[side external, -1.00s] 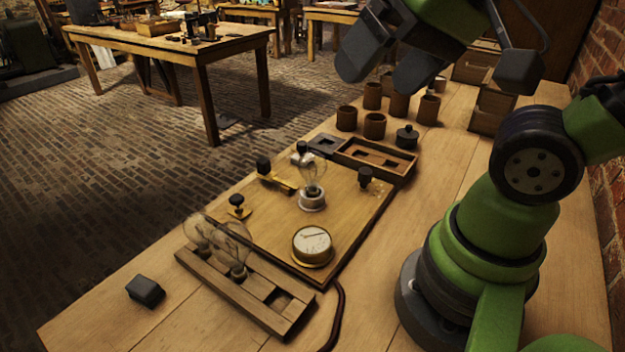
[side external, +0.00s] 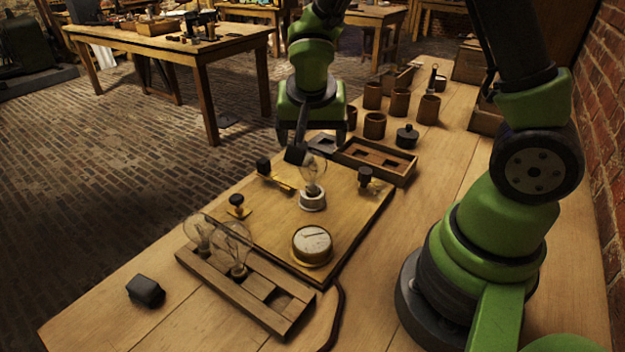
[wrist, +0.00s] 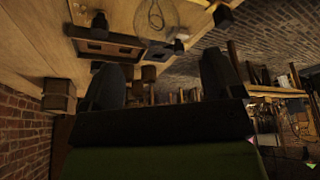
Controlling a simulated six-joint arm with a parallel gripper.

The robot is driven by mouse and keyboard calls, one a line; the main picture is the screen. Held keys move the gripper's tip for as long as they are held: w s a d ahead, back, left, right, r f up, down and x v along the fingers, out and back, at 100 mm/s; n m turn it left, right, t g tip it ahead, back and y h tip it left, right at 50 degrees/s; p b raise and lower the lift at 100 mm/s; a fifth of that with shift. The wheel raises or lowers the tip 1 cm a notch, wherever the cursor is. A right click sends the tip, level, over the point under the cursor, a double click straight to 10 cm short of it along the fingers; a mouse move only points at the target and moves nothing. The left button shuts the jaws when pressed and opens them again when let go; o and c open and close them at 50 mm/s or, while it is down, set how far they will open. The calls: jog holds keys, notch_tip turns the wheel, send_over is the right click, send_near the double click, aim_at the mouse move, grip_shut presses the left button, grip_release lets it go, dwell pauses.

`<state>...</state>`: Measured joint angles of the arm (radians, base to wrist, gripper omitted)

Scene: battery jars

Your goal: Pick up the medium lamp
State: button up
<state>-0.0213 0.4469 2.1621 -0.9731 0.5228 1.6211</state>
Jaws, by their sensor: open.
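Three clear glass lamps show in the side view. One lamp (side external: 312,172) stands upright in a white socket on the wooden board. Two more, a left rack lamp (side external: 198,231) and a right rack lamp (side external: 235,245), stand in a slotted wooden rack. I cannot tell for sure which is the medium one. My gripper (side external: 318,143) points down over the far end of the board, near the socketed lamp. In the wrist view my gripper (wrist: 162,82) has its fingers wide apart with nothing held; a glass bulb (wrist: 157,17) shows beyond them at the top.
The board (side external: 270,225) carries a round meter (side external: 312,244) and several black-knobbed terminals. A wooden tray (side external: 376,158), brown cups (side external: 374,125) and a black-lidded jar (side external: 407,136) stand behind. A dark block (side external: 145,291) lies front left. The near-left tabletop is mostly clear.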

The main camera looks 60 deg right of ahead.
aim_at(313, 151)
jog(key=shift+x, duration=3.1)
jog(key=shift+s+a+f, duration=0.1)
jog(key=shift+s, duration=0.1)
jog(key=shift+c, duration=0.2)
jog(key=c, duration=1.1)
